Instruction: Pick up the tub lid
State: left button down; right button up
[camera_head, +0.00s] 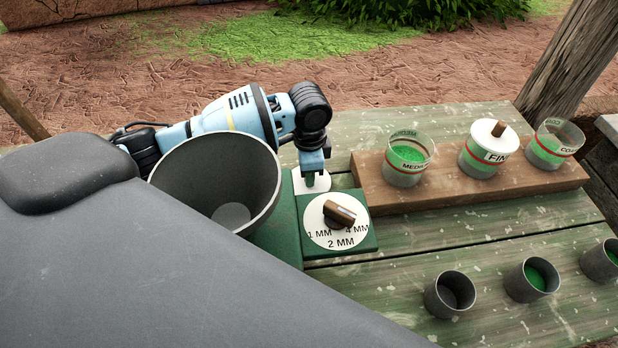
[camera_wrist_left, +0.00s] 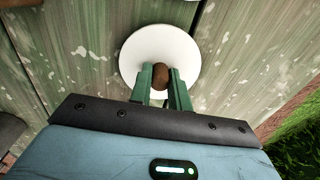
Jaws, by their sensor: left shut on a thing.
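The tub lid (camera_wrist_left: 135,60) is a white disc with a round brown knob (camera_wrist_left: 160,76). In the left wrist view my left gripper (camera_wrist_left: 160,85) has its green fingers shut on the knob. In the head view the lid (camera_head: 312,184) shows partly, under my left gripper (camera_head: 312,170), behind the green dial box. I cannot tell whether it touches the table. The tub marked MEDIUM (camera_head: 403,168) is open with green powder inside. The tub marked FINE (camera_head: 478,165) wears a white lid with a brown knob. The right tub (camera_head: 549,155) is open. My right gripper is out of view.
The tubs stand on a wooden board (camera_head: 450,188) on the green plank table (camera_head: 440,240). A dark grey funnel (camera_head: 190,165) and a green box with a white dial (camera_head: 335,238) stand close to my left arm. Several dark cups (camera_head: 449,300) stand at front right.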

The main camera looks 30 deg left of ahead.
pick_arm(q)
jog(key=shift+r, duration=0.1)
